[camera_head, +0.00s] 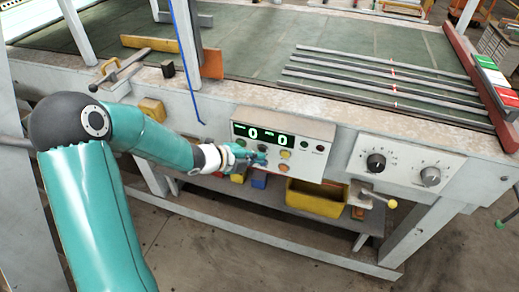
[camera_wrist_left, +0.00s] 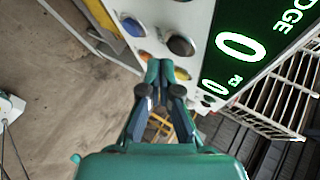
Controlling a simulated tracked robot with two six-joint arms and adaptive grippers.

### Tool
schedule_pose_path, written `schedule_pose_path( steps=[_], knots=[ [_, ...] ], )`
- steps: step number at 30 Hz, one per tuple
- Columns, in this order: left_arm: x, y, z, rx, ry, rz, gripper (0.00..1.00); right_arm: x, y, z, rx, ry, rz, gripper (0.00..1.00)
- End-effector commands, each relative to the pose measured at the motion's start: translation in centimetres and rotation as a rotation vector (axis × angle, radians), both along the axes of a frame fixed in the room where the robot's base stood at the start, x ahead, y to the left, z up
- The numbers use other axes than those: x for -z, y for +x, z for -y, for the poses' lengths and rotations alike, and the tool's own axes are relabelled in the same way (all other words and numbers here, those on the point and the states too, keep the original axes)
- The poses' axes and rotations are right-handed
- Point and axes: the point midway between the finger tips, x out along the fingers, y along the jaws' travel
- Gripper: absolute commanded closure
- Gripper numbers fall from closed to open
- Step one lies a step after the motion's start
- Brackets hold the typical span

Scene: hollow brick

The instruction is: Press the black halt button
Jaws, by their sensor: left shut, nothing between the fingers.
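The grey control panel (camera_head: 315,164) is on the front of the machine, below a green display reading 0 0. In the left wrist view a dark domed button (camera_wrist_left: 181,46) sits on the panel beside the display; I take it for the black halt button. My left gripper (camera_head: 258,157) is in front of the panel's lower left buttons and partly hides them. It is shut and empty, also in the left wrist view (camera_wrist_left: 161,70), where its tips appear just below the dark button. Whether they touch it I cannot tell. My right gripper is out of view.
A yellow button (camera_head: 285,154) and an orange button (camera_head: 284,167) are right of the gripper. A yellow bin (camera_head: 315,198) stands below the panel. A blue cable (camera_head: 188,70) hangs at the upper left.

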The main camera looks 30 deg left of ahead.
Motion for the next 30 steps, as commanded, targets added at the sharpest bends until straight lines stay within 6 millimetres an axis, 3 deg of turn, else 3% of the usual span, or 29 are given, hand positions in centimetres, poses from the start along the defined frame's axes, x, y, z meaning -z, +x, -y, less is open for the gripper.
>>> schedule_pose_path(
  steps=[18, 30],
  knots=[
    [0.1, -4.6, 1.1, -0.001, 0.000, 0.001, 1.00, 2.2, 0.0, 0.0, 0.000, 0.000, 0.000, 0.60],
    [0.0, -4.9, 1.1, 0.000, 0.000, 0.000, 1.00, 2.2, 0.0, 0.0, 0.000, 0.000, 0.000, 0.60]
  ],
)
